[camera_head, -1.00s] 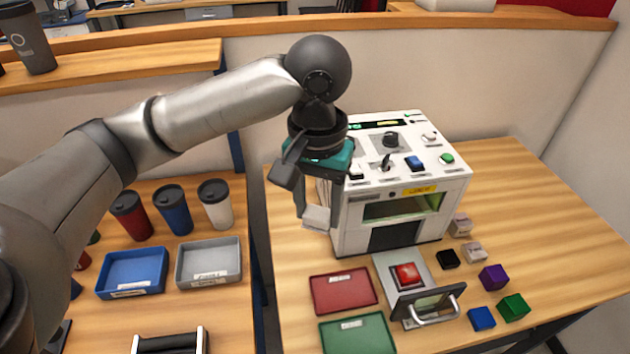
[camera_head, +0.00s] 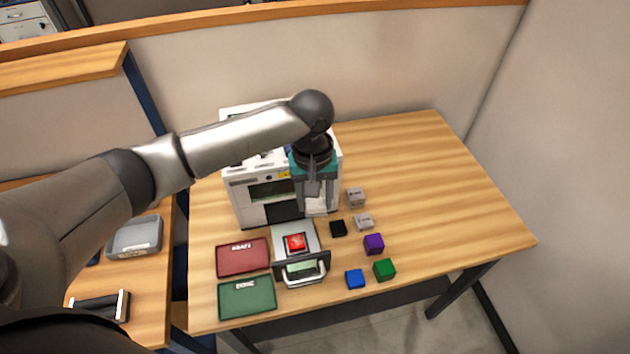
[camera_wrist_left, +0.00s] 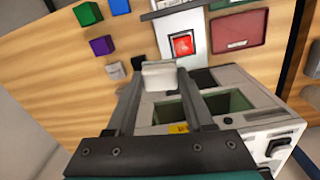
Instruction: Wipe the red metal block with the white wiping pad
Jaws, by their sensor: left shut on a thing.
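The red metal block (camera_head: 295,242) sits on the light plate of the pulled-out drawer (camera_head: 309,228) in front of the white laser marker (camera_head: 250,205). It also shows in the left wrist view (camera_wrist_left: 183,44). My left gripper (camera_head: 317,208) hangs in front of the machine's right side, above and behind the block. It is shut on the white wiping pad (camera_wrist_left: 160,72), which shows between its fingertips in the left wrist view. The pad is apart from the block. My right gripper is not in view.
A red tray (camera_head: 243,269) and a green tray (camera_head: 247,309) lie left of the drawer. The drawer's dark front with its handle (camera_head: 303,277) stands before the block. Several small blocks, including a purple one (camera_head: 373,243), lie right. The table's right side is clear.

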